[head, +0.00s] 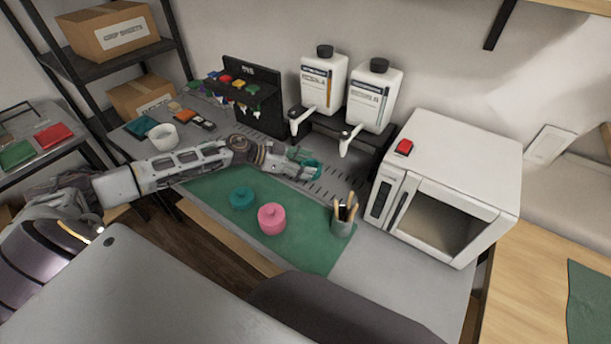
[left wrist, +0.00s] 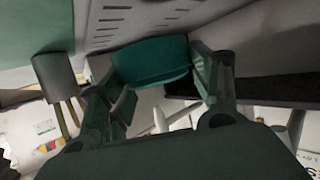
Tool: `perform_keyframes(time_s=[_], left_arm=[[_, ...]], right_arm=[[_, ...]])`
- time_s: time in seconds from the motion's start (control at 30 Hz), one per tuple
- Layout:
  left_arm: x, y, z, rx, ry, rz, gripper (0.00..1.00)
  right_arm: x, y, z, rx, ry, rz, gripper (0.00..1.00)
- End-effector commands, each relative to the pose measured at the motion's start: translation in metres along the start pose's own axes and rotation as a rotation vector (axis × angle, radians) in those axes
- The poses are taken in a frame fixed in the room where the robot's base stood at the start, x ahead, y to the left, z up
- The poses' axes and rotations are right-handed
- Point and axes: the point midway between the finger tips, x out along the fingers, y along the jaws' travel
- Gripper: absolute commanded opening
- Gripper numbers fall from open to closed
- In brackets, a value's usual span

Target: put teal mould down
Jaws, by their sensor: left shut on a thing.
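My left gripper (head: 304,160) reaches in from the left over the slotted grey bench top behind the green mat. It is shut on a teal mould (head: 314,171), mostly hidden by the fingers in the head view. In the left wrist view the teal mould (left wrist: 150,62) sits between the two fingers (left wrist: 163,88). I cannot tell its exact height above the bench. Another round teal piece (head: 242,198) lies on the mat, beside a pink lidded mould (head: 271,219). My right gripper is not in view.
The green mat (head: 305,252) has free room. A cup of tools (head: 342,222) stands at its right, by a white oven (head: 445,190). Two white dispenser bottles (head: 322,82) on a black stand are just behind the gripper. A white bowl (head: 162,136) is at the left.

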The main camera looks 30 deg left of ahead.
Motion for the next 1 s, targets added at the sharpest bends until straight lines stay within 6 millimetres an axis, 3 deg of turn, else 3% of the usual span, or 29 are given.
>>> perform_keyframes(time_s=[0.23,0.5,0.7,1.0], left_arm=[[0.004,-0.001,0.009,0.0,0.002,-0.001,0.36],[0.004,-0.001,0.01,0.0,0.001,0.0,0.36],[0.011,0.0,0.026,-0.003,0.002,0.0,0.36],[0.018,0.0,0.044,0.0,0.001,-0.001,0.36]], right_arm=[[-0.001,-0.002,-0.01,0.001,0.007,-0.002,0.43],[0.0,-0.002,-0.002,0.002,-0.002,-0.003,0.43],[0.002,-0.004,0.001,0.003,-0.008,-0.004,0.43],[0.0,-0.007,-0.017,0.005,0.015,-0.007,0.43]])
